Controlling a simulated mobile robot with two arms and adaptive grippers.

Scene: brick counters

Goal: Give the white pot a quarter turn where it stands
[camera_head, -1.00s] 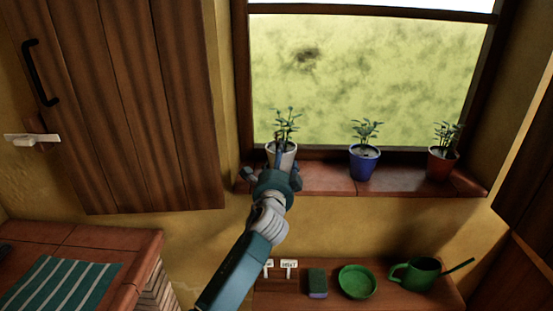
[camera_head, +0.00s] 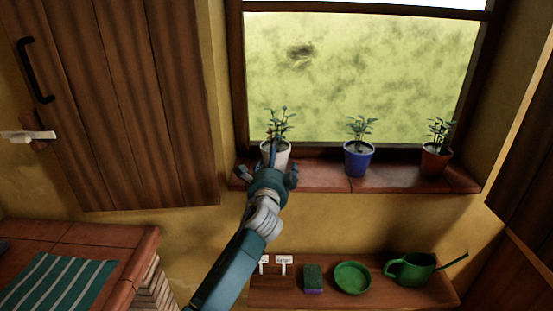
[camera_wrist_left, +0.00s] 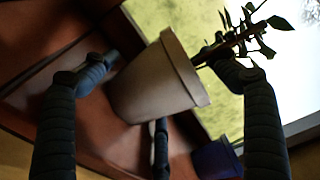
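The white pot (camera_head: 282,153) with a leafy plant stands at the left end of the window sill. In the left wrist view the pot (camera_wrist_left: 155,82) fills the middle and looks tilted by the camera angle. My left gripper (camera_head: 267,168) is in front of the pot and hides its lower part in the head view. In the wrist view the fingers of the left gripper (camera_wrist_left: 158,75) are spread on both sides of the pot, with gaps showing. I cannot tell whether any fingertip touches it. My right gripper is in neither view.
A blue pot (camera_head: 358,160) and a red-brown pot (camera_head: 435,160) stand further right on the sill (camera_head: 320,180). A lower shelf (camera_head: 330,298) holds small labels, a sponge (camera_head: 313,278), a green bowl (camera_head: 352,277) and a green watering can (camera_head: 412,270). A wooden shutter (camera_head: 130,100) is at left.

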